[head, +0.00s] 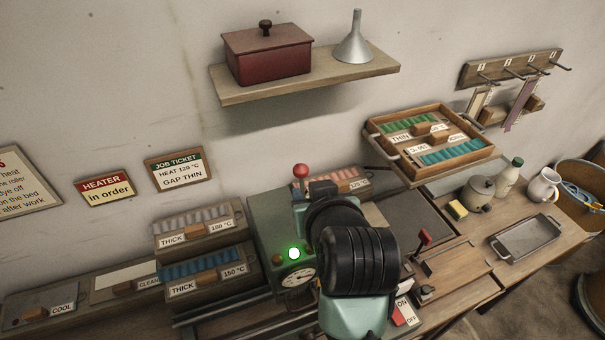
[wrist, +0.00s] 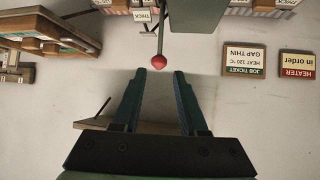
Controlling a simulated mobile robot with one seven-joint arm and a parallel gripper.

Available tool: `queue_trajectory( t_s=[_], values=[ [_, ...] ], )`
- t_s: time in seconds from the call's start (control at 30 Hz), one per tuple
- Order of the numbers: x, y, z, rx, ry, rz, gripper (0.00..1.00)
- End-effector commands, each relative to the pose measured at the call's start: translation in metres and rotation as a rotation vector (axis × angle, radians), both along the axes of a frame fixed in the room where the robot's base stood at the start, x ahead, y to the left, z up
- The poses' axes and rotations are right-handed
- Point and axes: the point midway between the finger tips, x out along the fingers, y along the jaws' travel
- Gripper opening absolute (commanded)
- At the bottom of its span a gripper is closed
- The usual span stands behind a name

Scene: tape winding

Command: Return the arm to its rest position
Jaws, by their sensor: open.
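My arm (head: 358,262) reaches over the green machine (head: 272,240) in the head view, with its dark links hiding part of it. My gripper (wrist: 154,74) is open and empty in the wrist view, its two fingers apart with bare wall between them. A red-knobbed lever (head: 300,172) stands up from the machine; its red ball also shows in the wrist view (wrist: 158,62), just beyond the fingertips in the picture. I cannot tell the distance between them. The wrist view is upside down. In the head view the fingers are hidden behind the arm.
A wall shelf (head: 330,80) holds a red box (head: 268,54) and a funnel (head: 354,42). A tray of cartridges (head: 480,158) juts out at right. Labelled racks (head: 200,267) stand left of the machine. A small red-knobbed lever (head: 424,238) and a metal tray (head: 526,238) are on the right.

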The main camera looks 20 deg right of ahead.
Motion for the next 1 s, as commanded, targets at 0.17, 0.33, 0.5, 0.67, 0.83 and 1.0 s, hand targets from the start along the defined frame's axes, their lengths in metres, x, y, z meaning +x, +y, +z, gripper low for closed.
queue_trajectory(
  t_s=[0.17, 0.33, 0.5, 0.67, 0.83, 1.0],
  values=[
    [0.0, 0.0, 0.0, 0.0, 0.0, 0.0, 0.42],
    [0.017, 0.012, 0.042, -0.037, -0.144, 0.01, 0.42],
    [0.03, 0.048, 0.154, -0.102, -0.513, 0.036, 0.42],
    [0.004, 0.09, 0.265, -0.13, -0.893, 0.074, 0.42],
    [-0.05, 0.126, 0.347, -0.125, -1.218, 0.114, 0.42],
    [-0.086, 0.142, 0.382, -0.114, -1.383, 0.137, 0.42]
  ],
)
